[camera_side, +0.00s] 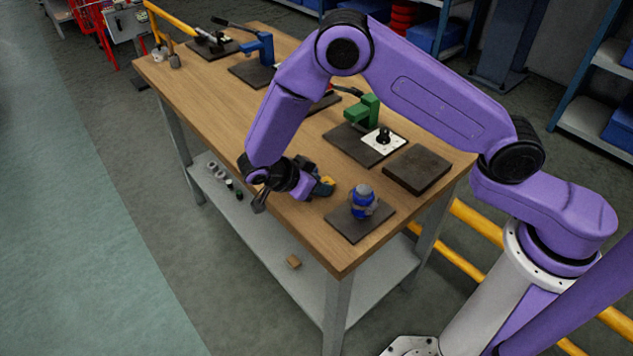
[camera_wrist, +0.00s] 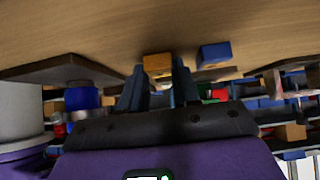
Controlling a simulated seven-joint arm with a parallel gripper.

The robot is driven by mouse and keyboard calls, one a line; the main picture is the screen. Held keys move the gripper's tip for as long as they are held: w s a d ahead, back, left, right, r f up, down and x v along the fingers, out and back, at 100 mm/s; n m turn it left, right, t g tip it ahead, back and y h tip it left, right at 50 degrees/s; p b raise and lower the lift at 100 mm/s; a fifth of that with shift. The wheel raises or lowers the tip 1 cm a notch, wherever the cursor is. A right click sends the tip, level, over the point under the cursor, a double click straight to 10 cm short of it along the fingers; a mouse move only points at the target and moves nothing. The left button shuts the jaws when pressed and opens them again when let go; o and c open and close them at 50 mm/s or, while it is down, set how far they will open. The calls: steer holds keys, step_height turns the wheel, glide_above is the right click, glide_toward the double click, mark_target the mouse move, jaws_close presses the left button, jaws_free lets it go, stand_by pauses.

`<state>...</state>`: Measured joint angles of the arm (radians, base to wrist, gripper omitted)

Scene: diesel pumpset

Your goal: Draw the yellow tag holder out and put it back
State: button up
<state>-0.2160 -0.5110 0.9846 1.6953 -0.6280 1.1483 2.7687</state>
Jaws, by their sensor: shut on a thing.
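The yellow tag holder (camera_side: 328,181) shows as a small yellow patch at my gripper, over the near part of the wooden bench. In the wrist view it is a yellow-orange block (camera_wrist: 157,63) between the two dark fingertips. My gripper (camera_side: 323,186) is shut on it, and its fingers also show in the wrist view (camera_wrist: 159,76). Much of the holder is hidden by the fingers. I cannot tell whether it touches a seat or the bench.
A blue and grey device (camera_side: 363,203) stands on a dark plate just right of my gripper. A bare dark block (camera_side: 417,169) and a green device (camera_side: 363,112) stand farther back. A blue block (camera_wrist: 214,53) sits beside the holder in the wrist view. The bench's front-left edge is close.

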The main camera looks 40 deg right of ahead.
steer(key=o, duration=0.9)
steer(key=shift+o, duration=0.2)
steer(key=shift+a+r, duration=0.1)
steer(key=shift+v, duration=2.4)
step_height(320, 180, up, 8)
